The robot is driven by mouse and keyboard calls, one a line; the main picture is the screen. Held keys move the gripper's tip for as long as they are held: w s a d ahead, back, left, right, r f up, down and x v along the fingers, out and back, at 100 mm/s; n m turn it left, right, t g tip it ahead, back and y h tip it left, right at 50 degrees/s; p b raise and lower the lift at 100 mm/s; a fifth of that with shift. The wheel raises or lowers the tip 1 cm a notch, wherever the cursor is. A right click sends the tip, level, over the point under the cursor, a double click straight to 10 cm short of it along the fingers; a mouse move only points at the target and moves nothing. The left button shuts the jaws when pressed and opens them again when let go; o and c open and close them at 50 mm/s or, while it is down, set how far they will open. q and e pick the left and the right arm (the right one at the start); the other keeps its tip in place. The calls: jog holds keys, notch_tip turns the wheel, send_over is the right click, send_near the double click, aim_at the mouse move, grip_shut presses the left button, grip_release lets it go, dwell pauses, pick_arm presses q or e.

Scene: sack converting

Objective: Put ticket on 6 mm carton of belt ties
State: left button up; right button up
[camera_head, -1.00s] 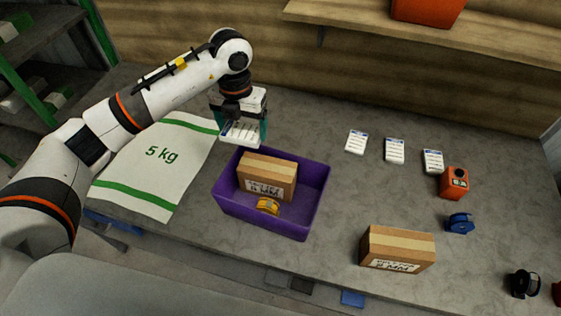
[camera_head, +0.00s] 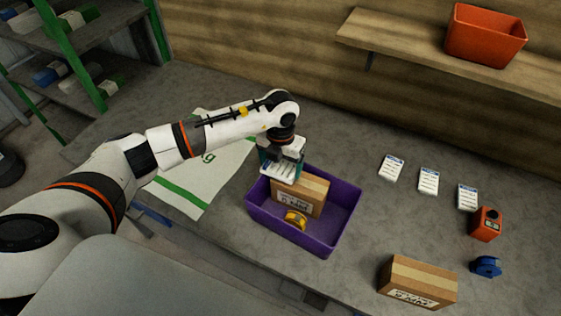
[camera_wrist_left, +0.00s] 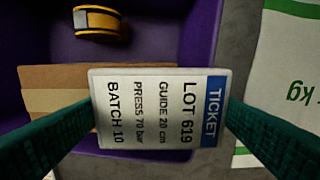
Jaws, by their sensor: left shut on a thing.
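My left gripper (camera_head: 281,176) is shut on a white ticket (camera_head: 277,171) with a blue strip. In the left wrist view the ticket (camera_wrist_left: 158,108) reads LOT 619, GUIDE 20 cm, PRESS 70 bar, BATCH 10, between the two green fingers. A brown carton (camera_head: 303,194) stands in a purple bin (camera_head: 333,238); its label ends in MM, its digit unclear. In the wrist view the ticket overlaps this carton (camera_wrist_left: 55,100); I cannot tell whether they touch. Another brown carton (camera_head: 420,275), also labelled MM, stands on the bench at right. My right gripper is not in view.
A yellow tape roll (camera_head: 295,219) lies in the bin. Several small items stand at right: three white tickets (camera_head: 429,181), an orange device (camera_head: 487,224), a blue spool (camera_head: 486,266). A 5 kg sack (camera_head: 190,190) lies left of the bin. An orange bin (camera_head: 485,35) is on the shelf.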

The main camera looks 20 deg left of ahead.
aim_at(281, 166)
pick_arm(q)
jog(key=shift+f, duration=0.2)
jog(key=o, duration=0.8)
jog(key=shift+r, duration=0.55)
notch_tip(281, 166, up, 12)
jog(key=shift+f+b, duration=0.2)
jog(key=shift+b, duration=1.05)
